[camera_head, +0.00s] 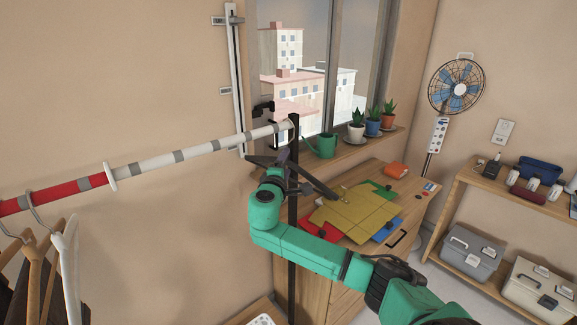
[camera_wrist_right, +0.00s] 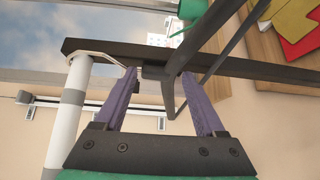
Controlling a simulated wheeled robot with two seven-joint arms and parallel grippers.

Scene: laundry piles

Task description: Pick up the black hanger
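The black hanger (camera_head: 320,185) is near the top of the black post (camera_head: 292,240), in front of the window corner. In the right wrist view, a thick bar of the hanger (camera_wrist_right: 208,28) comes down to a bend between the fingers, and a thin bar rises from it. My right gripper (camera_head: 279,166) is at the hanger. Its purple fingers (camera_wrist_right: 158,74) stand apart on either side of the hanger's bend, with gaps visible. I cannot tell whether either finger touches it. In the head view the arm partly hides the hanger. My left gripper is not in view.
A red and white rail (camera_head: 150,165) meets the post; several hangers (camera_head: 65,260) hang at its left end. A watering can (camera_head: 322,146) and potted plants are on the sill. Shelves and a fan (camera_head: 456,88) are farther right.

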